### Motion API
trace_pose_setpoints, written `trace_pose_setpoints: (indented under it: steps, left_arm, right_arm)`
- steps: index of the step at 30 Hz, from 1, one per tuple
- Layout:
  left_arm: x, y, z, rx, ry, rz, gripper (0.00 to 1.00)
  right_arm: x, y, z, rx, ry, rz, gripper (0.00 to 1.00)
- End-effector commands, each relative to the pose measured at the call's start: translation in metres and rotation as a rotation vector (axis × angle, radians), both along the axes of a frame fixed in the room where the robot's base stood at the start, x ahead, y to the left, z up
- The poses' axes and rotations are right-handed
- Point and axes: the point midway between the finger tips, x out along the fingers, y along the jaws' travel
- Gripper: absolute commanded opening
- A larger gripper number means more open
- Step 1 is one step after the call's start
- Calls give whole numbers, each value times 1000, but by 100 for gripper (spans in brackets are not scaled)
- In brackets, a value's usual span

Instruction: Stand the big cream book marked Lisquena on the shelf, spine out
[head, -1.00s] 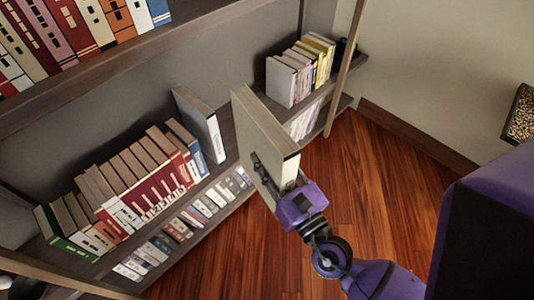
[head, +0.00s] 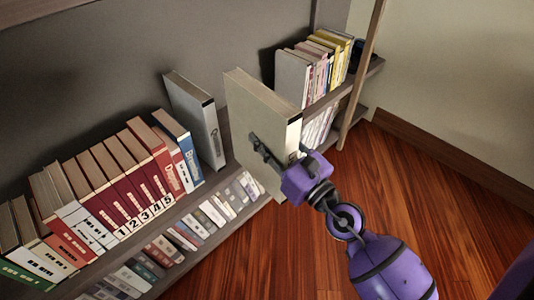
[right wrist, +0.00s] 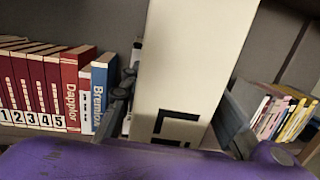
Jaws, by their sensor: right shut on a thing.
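The big cream book (head: 255,125) is upright in my right gripper (head: 284,155), in front of the middle shelf. The fingers grip it from either side, low near the spine. In the right wrist view the pale spine (right wrist: 195,50) faces the camera, with a black mark near its bottom; I cannot read a name on it. The shelf (head: 228,143) shows a gap between a grey-white book (head: 197,118) on the left and a row at the right. The cream book hides part of this gap. I cannot tell whether its bottom touches the shelf. My left gripper is not in view.
Left of the grey-white book stands a blue book (head: 178,143), then several red numbered volumes (head: 125,180). Right of the gap stand grey, pink and yellow books (head: 318,65). A wooden upright (head: 360,75) bounds the shelf. A lower shelf holds small books (head: 215,210).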

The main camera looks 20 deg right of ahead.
Motion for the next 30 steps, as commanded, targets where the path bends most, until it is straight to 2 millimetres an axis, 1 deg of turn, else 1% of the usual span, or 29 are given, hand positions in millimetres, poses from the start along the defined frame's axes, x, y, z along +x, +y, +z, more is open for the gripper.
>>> trace_pose_setpoints:
  steps: [1, 6, 10, 15, 18, 20, 30]
  left_arm:
    - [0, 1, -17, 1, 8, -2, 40]
    - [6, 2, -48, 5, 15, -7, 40]
    - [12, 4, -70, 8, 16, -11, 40]
    - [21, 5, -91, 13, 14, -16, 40]
    - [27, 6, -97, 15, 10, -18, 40]
    - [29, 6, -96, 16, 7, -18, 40]
    - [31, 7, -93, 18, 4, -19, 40]
  right_arm:
    - [10, -3, -12, 1, -9, 5, 0]
    - [37, -13, -37, 0, -10, 30, 0]
    - [57, -22, -56, -1, -10, 48, 0]
    - [81, -34, -71, -2, -12, 72, 0]
    - [91, -41, -75, -4, -13, 87, 0]
    - [93, -43, -74, -1, -13, 92, 0]
    - [94, -44, -73, 1, -15, 100, 0]
